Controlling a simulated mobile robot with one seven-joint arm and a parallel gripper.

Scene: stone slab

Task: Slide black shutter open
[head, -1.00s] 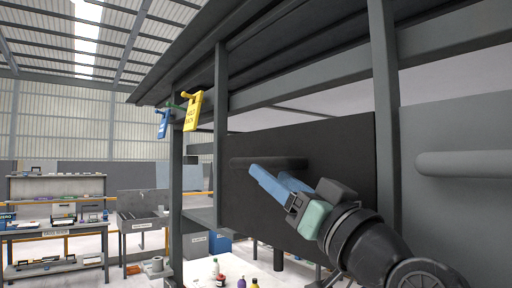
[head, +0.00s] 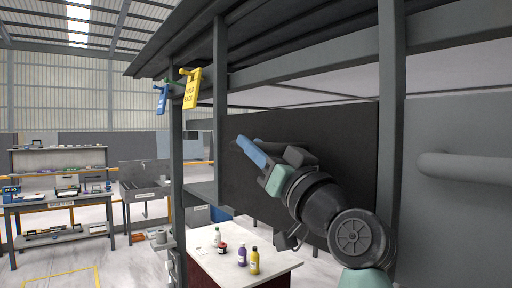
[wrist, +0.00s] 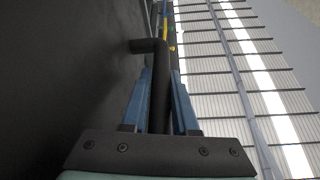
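The black shutter (head: 345,135) is a flat dark panel hanging in the grey frame, between two posts in the head view. Its black bar handle (head: 300,152) runs horizontally across its face. In the wrist view the shutter (wrist: 65,70) fills the left side, and the handle (wrist: 160,85) bends in to it at the far end. My gripper (head: 250,150) has blue fingers at the handle. In the wrist view my gripper (wrist: 161,95) has one finger on each side of the bar, close against it, and looks shut on it. The fingers hide part of the handle.
A grey panel with its own bar handle (head: 465,168) is at the right, behind a post (head: 392,100). Bottles (head: 254,262) stand on a white-topped table (head: 215,262) below. Workbenches stand far left.

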